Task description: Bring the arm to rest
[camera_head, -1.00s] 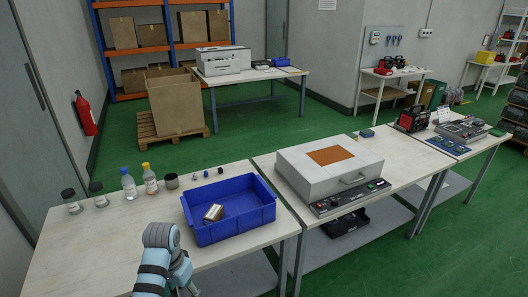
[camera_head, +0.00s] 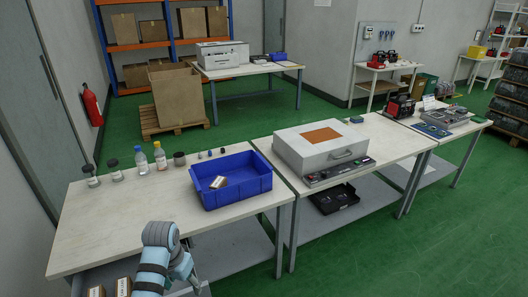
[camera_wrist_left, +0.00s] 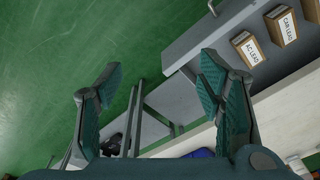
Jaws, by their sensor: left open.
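My left arm (camera_head: 158,262) comes up from the bottom edge in the head view, in front of the near edge of the left workbench (camera_head: 120,225). Its gripper is mostly hidden by the arm there. In the left wrist view, my left gripper (camera_wrist_left: 160,85) is open, with its two green-padded fingers wide apart and nothing between them. It hangs above the green floor and beside the bench's edge. My right gripper is in neither view.
A blue bin (camera_head: 265,185) on the bench holds a small box (camera_head: 219,182). Bottles (camera_head: 160,157) stand along the back. A grey case (camera_head: 340,148) is to the right. Labelled boxes (camera_wrist_left: 248,46) sit in a grey tray or drawer (camera_wrist_left: 212,40) near the gripper. Green floor (camera_head: 440,240) is clear at right.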

